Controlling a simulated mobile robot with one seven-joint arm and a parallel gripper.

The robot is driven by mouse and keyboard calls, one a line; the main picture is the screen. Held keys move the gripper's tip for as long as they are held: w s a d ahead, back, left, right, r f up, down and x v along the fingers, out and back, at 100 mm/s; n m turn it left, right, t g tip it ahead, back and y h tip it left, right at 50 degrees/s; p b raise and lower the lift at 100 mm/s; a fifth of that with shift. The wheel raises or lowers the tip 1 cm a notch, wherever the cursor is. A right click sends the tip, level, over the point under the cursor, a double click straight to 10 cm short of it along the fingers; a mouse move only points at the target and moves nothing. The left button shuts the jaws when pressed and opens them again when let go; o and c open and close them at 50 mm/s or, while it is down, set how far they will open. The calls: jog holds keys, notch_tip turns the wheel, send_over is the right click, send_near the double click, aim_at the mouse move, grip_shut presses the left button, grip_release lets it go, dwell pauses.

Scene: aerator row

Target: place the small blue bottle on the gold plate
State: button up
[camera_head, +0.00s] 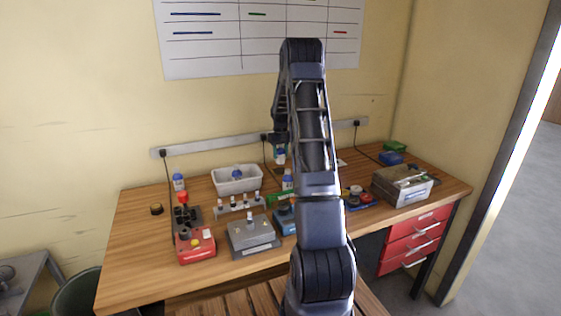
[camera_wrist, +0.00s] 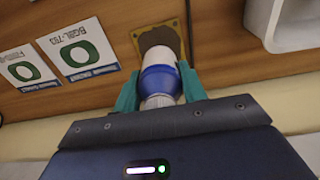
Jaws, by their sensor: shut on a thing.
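My gripper (camera_wrist: 159,88) is shut on the small blue bottle (camera_wrist: 158,82), with one teal finger on each side of it. The bottle is white with a blue band. In the head view the held bottle (camera_head: 280,156) shows just under my gripper (camera_head: 279,138), left of my arm, over the back of the bench. In the wrist view the gold plate (camera_wrist: 150,38) lies on the wood just beyond the bottle's far end, which overlaps it in the picture. I cannot tell whether the bottle touches the plate.
Two printed cards (camera_wrist: 76,47) lie beside the plate. A white bin (camera_head: 238,187) stands to the left with a blue-topped bottle in it. Other bottles (camera_head: 178,182) (camera_head: 288,180) stand on the bench (camera_head: 130,237). A grey box (camera_head: 403,188) is at the right.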

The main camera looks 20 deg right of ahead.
aim_at(280, 159)
jog(key=shift+f, duration=2)
jog(key=shift+f, duration=0.1)
jog(key=o, duration=1)
